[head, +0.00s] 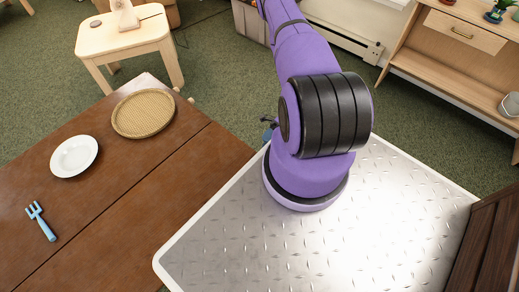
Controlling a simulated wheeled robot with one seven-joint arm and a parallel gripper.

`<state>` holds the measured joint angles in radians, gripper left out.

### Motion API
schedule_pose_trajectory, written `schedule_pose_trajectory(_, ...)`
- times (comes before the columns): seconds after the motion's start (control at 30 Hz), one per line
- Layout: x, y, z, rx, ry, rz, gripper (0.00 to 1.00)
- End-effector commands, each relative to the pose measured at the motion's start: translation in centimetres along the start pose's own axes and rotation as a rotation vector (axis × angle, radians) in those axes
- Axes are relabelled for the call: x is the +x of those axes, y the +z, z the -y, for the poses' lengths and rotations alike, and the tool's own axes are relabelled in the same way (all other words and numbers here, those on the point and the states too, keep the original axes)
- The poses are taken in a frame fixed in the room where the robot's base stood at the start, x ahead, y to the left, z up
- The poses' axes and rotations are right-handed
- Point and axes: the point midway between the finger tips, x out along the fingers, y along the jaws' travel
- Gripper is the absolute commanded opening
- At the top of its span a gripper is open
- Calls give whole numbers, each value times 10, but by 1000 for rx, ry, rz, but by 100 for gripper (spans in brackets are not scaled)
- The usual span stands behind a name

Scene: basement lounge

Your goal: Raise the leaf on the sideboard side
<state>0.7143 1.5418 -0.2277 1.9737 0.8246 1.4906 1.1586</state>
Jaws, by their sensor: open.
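The brown wooden table (130,205) fills the left of the head view. A straight seam runs along its top. The strip on the right of the seam, on the side towards the sideboard (445,65), is a leaf (190,185). It looks about in line with the rest of the top, but I cannot tell whether it is quite level. My base hides part of its outer edge. A round woven mat (143,113), a white plate (74,156) and a blue fork (40,221) lie on the top left of the seam. My gripper is out of view.
The sideboard with a drawer stands at the upper right. A small light wooden stool (122,35) stands beyond the table. A dark wooden piece (489,245) is at the lower right. Green carpet (225,60) lies open between stool and arm.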

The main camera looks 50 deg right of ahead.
Motion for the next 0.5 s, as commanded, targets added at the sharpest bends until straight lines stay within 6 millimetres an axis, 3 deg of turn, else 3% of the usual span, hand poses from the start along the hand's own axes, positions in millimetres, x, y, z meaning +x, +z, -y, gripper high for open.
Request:
schedule_pose_trajectory(0.2, -20, 0, 0, 0, 0, 1, 48)
schedule_pose_trajectory(0.5, -22, 0, 0, 1, 0, 0, 48)
